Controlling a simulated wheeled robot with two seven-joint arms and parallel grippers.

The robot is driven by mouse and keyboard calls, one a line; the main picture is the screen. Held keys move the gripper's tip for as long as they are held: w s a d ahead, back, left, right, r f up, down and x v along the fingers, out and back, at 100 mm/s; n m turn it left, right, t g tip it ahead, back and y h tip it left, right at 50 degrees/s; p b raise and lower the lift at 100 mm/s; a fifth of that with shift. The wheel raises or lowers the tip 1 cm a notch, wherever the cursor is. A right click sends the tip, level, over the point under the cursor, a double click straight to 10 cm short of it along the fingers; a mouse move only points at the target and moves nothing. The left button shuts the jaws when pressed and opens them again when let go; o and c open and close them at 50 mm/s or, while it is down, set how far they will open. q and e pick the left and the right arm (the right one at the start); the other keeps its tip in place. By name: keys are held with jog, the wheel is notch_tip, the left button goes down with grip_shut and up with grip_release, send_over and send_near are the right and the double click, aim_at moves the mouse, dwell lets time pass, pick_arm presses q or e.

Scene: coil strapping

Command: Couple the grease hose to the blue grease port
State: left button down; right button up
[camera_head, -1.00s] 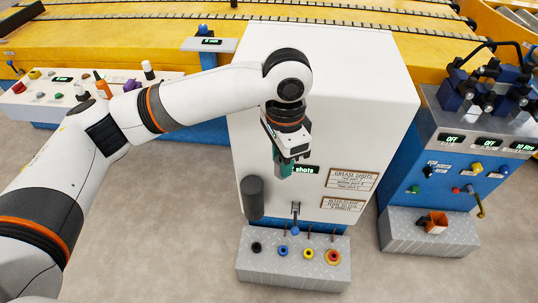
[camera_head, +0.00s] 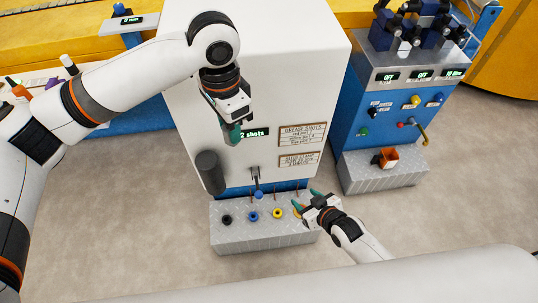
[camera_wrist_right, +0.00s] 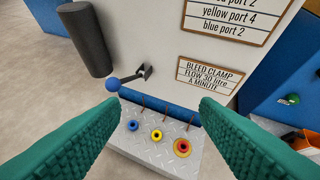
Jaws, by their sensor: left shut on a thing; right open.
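The blue grease port (camera_head: 253,216) is on a grey tread-plate step at the foot of the white cabinet, between a black port (camera_head: 227,220) and a yellow port (camera_head: 277,213). It also shows in the right wrist view (camera_wrist_right: 133,125). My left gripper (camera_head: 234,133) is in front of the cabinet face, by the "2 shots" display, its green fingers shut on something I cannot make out. No grease hose is clearly distinguishable. My right gripper (camera_head: 307,201) is open and empty above the step's right end, partly covering the red-orange port; that port shows in the wrist view (camera_wrist_right: 182,148).
A lever with a blue knob (camera_head: 258,194) sticks out above the ports. A dark cylinder (camera_head: 210,172) is on the cabinet's front left. Signs include "blue port 2" (camera_wrist_right: 232,15). A blue cabinet with an orange box (camera_head: 385,157) stands right. Floor in front is clear.

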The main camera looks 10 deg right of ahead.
jog(key=s+a+r+n+t+y, duration=0.1)
jog(key=a+r+y, duration=0.25)
jog(key=r, duration=0.75)
jog(key=s+a+r+n+t+y, duration=0.15)
jog(key=a+r, duration=0.35)
jog(key=r, duration=0.5)
jog(key=s+a+r+n+y, duration=0.2)
jog(key=a+r+y, duration=0.15)
jog(key=r, duration=0.75)
jog(key=x, duration=1.2)
jog(key=shift+f, duration=0.2)
jog(key=shift+w, duration=0.1)
